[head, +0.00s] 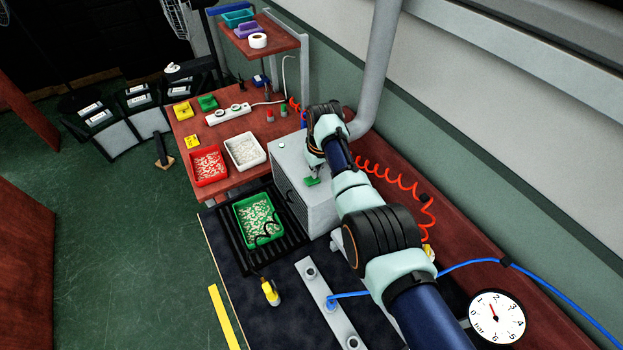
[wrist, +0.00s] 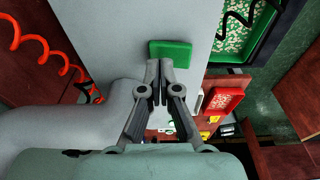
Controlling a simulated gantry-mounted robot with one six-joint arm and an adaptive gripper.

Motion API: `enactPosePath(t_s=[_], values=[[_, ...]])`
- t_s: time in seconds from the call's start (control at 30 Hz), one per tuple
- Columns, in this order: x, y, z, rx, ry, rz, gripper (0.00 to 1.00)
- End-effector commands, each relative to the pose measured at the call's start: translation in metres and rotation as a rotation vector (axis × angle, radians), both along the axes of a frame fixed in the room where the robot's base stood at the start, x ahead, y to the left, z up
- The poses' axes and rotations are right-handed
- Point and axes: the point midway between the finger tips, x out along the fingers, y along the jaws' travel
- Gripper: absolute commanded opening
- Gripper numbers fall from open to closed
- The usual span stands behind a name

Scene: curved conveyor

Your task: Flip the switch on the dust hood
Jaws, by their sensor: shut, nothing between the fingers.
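The dust hood (head: 287,158) is a pale grey box on the bench, with a wide grey duct rising behind it. Its switch (head: 311,181) is a small green piece on the top face. In the wrist view the green switch (wrist: 170,50) lies just beyond my fingertips. My gripper (head: 316,171) is over the hood's top, beside the switch. In the wrist view my gripper (wrist: 160,68) is shut with its fingers together and empty. The tips overlap the switch's near edge; I cannot tell whether they touch it. The switch's tilt is unclear.
A green tray (head: 238,216) of small pale pieces sits on a black rack left of the hood. Red (head: 222,178) and white (head: 262,158) trays stand farther back. A coiled red hose (head: 395,184) runs along the wall side. The grey duct (wrist: 60,125) is close to my wrist.

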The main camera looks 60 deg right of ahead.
Motion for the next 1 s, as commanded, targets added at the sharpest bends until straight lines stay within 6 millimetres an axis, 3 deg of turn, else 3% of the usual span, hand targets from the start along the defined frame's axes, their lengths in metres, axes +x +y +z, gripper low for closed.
enactPosePath(t_s=[0.03,0.53,1.0], values=[[0.0,0.0,0.011,-0.001,-0.001,0.0,0.0],[0.0,0.0,0.057,0.001,0.001,0.0,0.0],[0.0,0.0,0.057,0.0,0.0,0.0,0.0]])
